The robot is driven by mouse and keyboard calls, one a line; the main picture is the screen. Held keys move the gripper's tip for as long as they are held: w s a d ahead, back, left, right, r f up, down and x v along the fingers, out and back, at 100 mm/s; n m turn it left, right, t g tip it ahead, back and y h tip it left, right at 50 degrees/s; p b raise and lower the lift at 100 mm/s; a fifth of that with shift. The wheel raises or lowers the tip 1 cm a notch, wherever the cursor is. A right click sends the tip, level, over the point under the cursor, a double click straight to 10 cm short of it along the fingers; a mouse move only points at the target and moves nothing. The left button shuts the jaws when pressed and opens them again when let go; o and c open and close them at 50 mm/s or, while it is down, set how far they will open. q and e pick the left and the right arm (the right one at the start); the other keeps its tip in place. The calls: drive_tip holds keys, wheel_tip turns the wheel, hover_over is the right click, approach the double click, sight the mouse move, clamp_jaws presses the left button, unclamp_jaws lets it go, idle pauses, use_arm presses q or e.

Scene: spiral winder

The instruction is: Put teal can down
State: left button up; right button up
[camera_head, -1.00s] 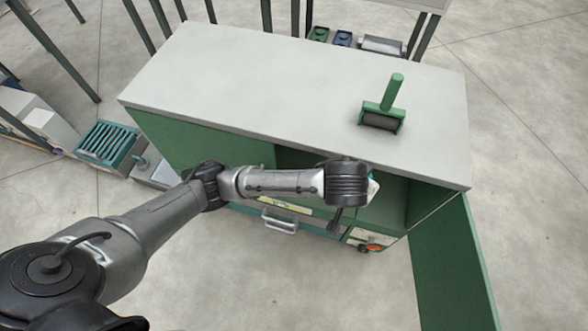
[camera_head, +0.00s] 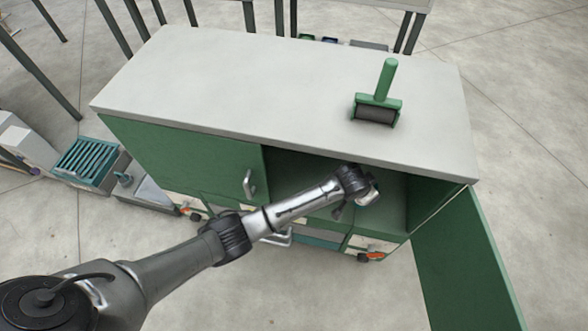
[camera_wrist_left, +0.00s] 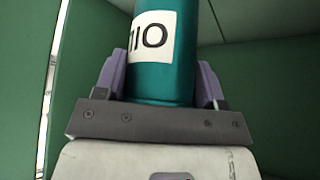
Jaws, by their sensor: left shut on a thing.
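My left gripper (camera_head: 368,192) reaches into the open right bay of the green cabinet (camera_head: 185,155). In the left wrist view the gripper (camera_wrist_left: 160,88) is shut on the teal can (camera_wrist_left: 165,75), with a purple-grey finger on each side. The can has a white label with dark characters. Its top runs out of the wrist picture. In the head view I cannot make out the can, as the wrist and cabinet top hide that area. I cannot tell whether the can touches the cabinet floor. My right gripper is not in view.
Green walls stand around the can in the wrist view. The cabinet's right door (camera_head: 465,265) is swung open and its left door is closed. A green-handled roller (camera_head: 377,112) stands on the pale cabinet top (camera_head: 250,90). A slatted teal box (camera_head: 88,160) is on the floor at left.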

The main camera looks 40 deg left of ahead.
use_arm(q)
drive_tip(key=shift+w+a+f, duration=0.1)
drive_tip(key=shift+a+f, duration=0.15)
drive_tip(key=shift+a, duration=0.1)
drive_tip(key=w+a+f+b, duration=0.1)
drive_tip(key=a+f+b, duration=0.2)
drive_tip(key=w+a+f+b, duration=0.1)
drive_tip(key=a+f+b, duration=0.2)
drive_tip(key=a+f, duration=0.1)
drive_tip(key=w+a+f+b, duration=0.1)
drive_tip(key=a+f+b, duration=0.2)
drive_tip(key=b, duration=0.1)
drive_tip(key=shift+a+f, duration=0.3)
drive_tip(key=shift+r, duration=0.1)
drive_tip(key=o, duration=1.1)
drive_tip(key=shift+f, duration=0.25)
drive_tip(key=shift+r, duration=0.1)
